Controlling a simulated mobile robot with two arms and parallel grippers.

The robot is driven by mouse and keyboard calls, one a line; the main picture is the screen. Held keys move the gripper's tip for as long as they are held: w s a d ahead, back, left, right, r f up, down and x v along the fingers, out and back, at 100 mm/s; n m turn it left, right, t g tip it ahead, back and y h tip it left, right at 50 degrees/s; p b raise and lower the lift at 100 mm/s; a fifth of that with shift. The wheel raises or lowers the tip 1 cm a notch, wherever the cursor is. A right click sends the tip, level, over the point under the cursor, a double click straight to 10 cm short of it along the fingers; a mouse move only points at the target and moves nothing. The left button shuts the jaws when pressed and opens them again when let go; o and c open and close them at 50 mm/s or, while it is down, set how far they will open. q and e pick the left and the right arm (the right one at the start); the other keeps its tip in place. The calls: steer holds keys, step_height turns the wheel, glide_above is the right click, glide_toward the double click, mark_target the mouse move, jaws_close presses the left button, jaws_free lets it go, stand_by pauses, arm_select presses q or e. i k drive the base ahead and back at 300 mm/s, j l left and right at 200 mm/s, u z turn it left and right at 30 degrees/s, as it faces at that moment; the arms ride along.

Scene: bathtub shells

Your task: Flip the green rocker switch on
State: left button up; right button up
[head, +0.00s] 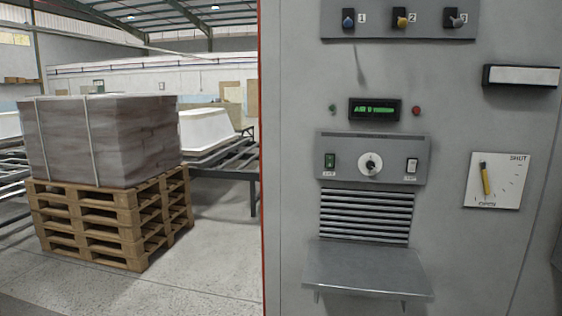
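The green rocker switch (330,160) is on the left of a small grey control panel (345,176) fixed to the front of a large grey machine cabinet (290,120). It is small in the head view, and I cannot tell which way it is rocked. A round knob with a white dial (370,164) is in the panel's middle. A white rocker switch (411,166) is on its right. Neither of my grippers is in view.
Above the panel are a green-lit display (375,109), a red button (416,111) and three numbered toggles (401,18). Below, a grey shelf (368,270) juts out under a vent (366,217). A yellow lever (485,180) is at right. Stacked pallets (110,220) stand left.

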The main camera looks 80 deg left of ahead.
mark_target(329, 159)
steer(key=u, duration=2.3)
steer(key=k+u, duration=0.1)
steer(key=k+j+z, duration=0.1)
steer(key=j+z, duration=0.15)
steer(key=j, duration=0.4)
steer(key=k+j+z, duration=0.15)
steer(key=j, duration=0.4)
steer(key=j+z, duration=0.1)
steer(key=j, duration=0.45)
